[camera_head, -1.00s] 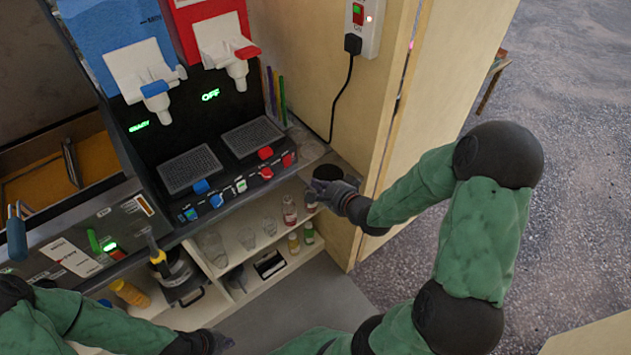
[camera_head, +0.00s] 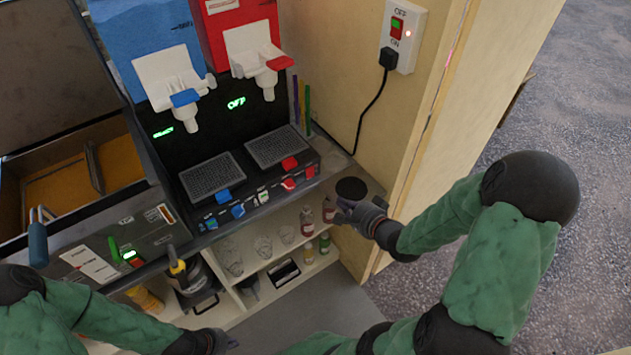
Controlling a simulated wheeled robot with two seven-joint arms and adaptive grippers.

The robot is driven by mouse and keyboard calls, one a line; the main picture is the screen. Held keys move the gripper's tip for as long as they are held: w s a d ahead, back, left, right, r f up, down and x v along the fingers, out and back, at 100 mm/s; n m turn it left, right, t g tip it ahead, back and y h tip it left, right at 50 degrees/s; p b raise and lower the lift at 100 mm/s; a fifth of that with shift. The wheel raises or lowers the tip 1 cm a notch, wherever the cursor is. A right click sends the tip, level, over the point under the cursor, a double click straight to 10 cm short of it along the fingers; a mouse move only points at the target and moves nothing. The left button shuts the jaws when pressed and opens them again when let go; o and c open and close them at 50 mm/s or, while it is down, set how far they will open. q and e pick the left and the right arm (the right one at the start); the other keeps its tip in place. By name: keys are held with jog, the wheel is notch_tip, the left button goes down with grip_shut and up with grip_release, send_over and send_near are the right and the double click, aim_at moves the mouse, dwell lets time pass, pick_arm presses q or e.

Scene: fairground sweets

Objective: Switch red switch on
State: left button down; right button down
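The drinks machine has a blue tank (camera_head: 147,35) and a red tank (camera_head: 238,28). A green "OFF" display (camera_head: 236,103) glows below the red tank. Red controls sit on the right of its front panel: a knob (camera_head: 289,163), a second red control (camera_head: 289,184) and a small red switch (camera_head: 310,172). I cannot tell their positions. My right gripper (camera_head: 350,212) is at the counter's right end, right of and below these controls, apart from them, beside a dark round thing (camera_head: 352,188). My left gripper (camera_head: 218,343) is low, in front of the shelves. Finger openings are unclear.
A wall socket (camera_head: 404,35) with a red-and-green switch and a plugged black cable hangs above right. A fryer (camera_head: 75,180) with a lit green switch stands left. A wooden wall panel (camera_head: 440,120) bounds the right.

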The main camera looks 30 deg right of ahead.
jog(key=b, duration=0.5)
send_near(316, 182)
jog(key=w, duration=0.1)
jog(key=w+a, duration=0.1)
jog(key=w, duration=0.1)
jog(key=w+f, duration=0.1)
jog(key=w, duration=0.1)
jog(key=shift+w+a, duration=0.25)
jog(key=shift+a, duration=0.1)
jog(key=shift+w, duration=0.5)
jog(key=shift+w+f, duration=0.1)
jog(key=shift+w, duration=0.3)
